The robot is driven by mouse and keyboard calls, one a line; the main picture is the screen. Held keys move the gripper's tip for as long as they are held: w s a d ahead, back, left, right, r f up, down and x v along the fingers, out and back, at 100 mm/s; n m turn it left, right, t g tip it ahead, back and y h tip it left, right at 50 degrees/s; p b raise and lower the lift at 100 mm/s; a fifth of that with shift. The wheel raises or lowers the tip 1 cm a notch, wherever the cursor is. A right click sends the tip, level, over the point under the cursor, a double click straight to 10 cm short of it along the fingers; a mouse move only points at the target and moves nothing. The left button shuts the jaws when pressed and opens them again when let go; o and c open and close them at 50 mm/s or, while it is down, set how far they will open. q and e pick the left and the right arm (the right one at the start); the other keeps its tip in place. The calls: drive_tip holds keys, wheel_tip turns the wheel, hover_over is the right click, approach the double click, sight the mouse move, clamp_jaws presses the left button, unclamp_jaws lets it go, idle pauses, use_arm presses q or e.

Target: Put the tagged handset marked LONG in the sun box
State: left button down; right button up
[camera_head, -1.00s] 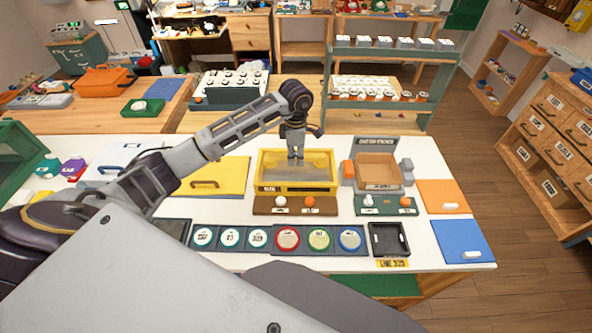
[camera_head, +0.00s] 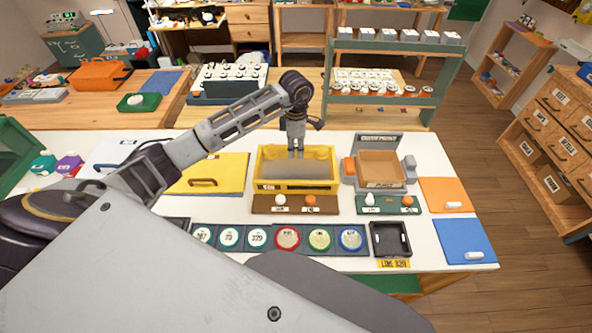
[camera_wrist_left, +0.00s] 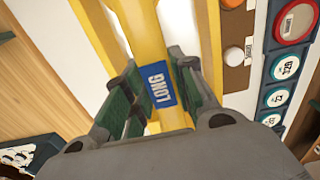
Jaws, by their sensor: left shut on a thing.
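In the left wrist view, a yellow handset (camera_wrist_left: 177,52) with a blue tag (camera_wrist_left: 160,86) reading LONG is between my left gripper's fingers (camera_wrist_left: 160,92). The gripper is shut on it. In the head view my left gripper (camera_head: 297,148) points straight down over the back part of the yellow sun box (camera_head: 320,184). The handset is hard to tell from the yellow box there. The box's yellow walls run on both sides of the handset in the wrist view. I cannot tell whether the handset touches the box floor. My right gripper is out of view.
A brown panel (camera_head: 328,203) with white and orange knobs sits before the sun box. An open box (camera_head: 382,185) with a cardboard-coloured inside stands to its right. A black tray (camera_head: 391,240) and a row of round dials lie in front. A yellow panel (camera_head: 230,172) lies left.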

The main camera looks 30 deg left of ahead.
use_arm(q)
drive_tip(key=p, duration=0.1)
hover_over(296, 173)
drive_tip(key=shift+f, duration=2.9)
drive_tip(key=shift+f, duration=0.1)
drive_tip(key=shift+f+p, duration=0.35)
drive_tip(key=shift+f, duration=1.45)
drive_tip(key=shift+f, duration=0.1)
drive_tip(key=c, duration=1.2)
unclamp_jaws()
